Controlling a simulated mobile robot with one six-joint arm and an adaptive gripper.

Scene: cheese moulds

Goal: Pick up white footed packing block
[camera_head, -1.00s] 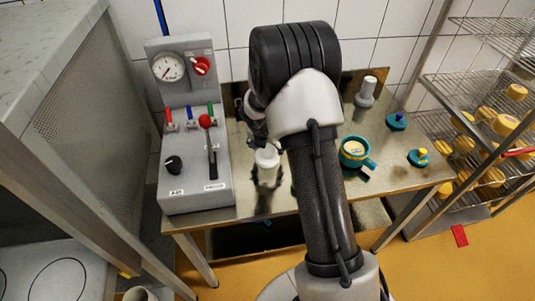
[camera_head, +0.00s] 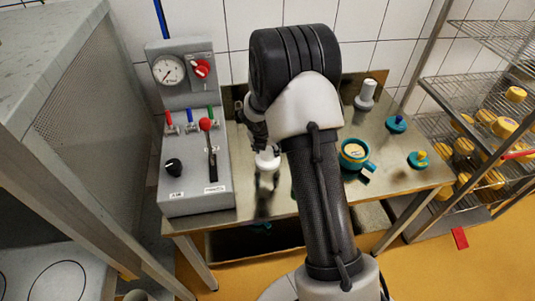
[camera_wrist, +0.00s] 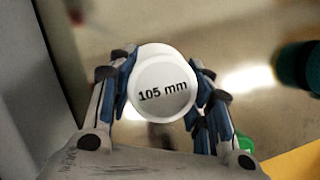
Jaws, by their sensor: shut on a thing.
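The white block (camera_head: 267,162) stands upright on the steel table, just right of the grey control box. In the wrist view its round white top (camera_wrist: 163,88) reads "105 mm" and lies between my finger pads. My gripper (camera_head: 264,147) is over it from above and shut on its upper part. In the wrist view the blue-padded fingers of my gripper (camera_wrist: 162,92) press on both sides of it. Its foot is hidden below the top in the wrist view.
The grey control box (camera_head: 188,188) with gauge and levers stands close on the left. To the right on the table (camera_head: 405,172) are a teal cheese mould (camera_head: 354,156), a grey-white footed piece (camera_head: 366,95) and two teal lids. A wire rack with cheeses stands further right.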

